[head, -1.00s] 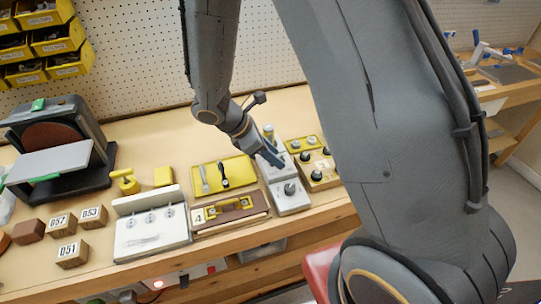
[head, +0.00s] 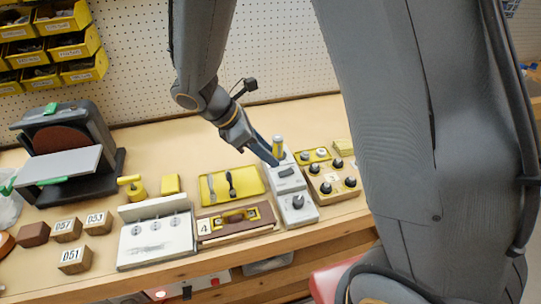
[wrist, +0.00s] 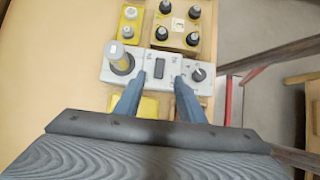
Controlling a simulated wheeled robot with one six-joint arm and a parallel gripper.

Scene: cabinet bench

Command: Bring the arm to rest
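My gripper (head: 268,156) hangs over the bench near a light grey control box (head: 302,212), at the back part of that box. In the wrist view its two blue-grey fingers (wrist: 158,82) are apart with nothing held between them. The control box (wrist: 150,82) lies beyond and below the fingertips, with a dark rocker switch (wrist: 159,68) between them in the picture. A round knob (wrist: 198,75) is on one end and an upright yellow-and-grey cylinder (wrist: 119,57) on the other. I cannot tell whether the fingers touch the box.
A wooden block with black knobs (head: 332,183) stands right of the box. A yellow tray (head: 250,183) with utensils, a brown case (head: 240,223) and a white hook panel (head: 155,240) lie left. Numbered cubes (head: 75,256) and a disc sander (head: 62,150) are farther left. Pegboard stands behind.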

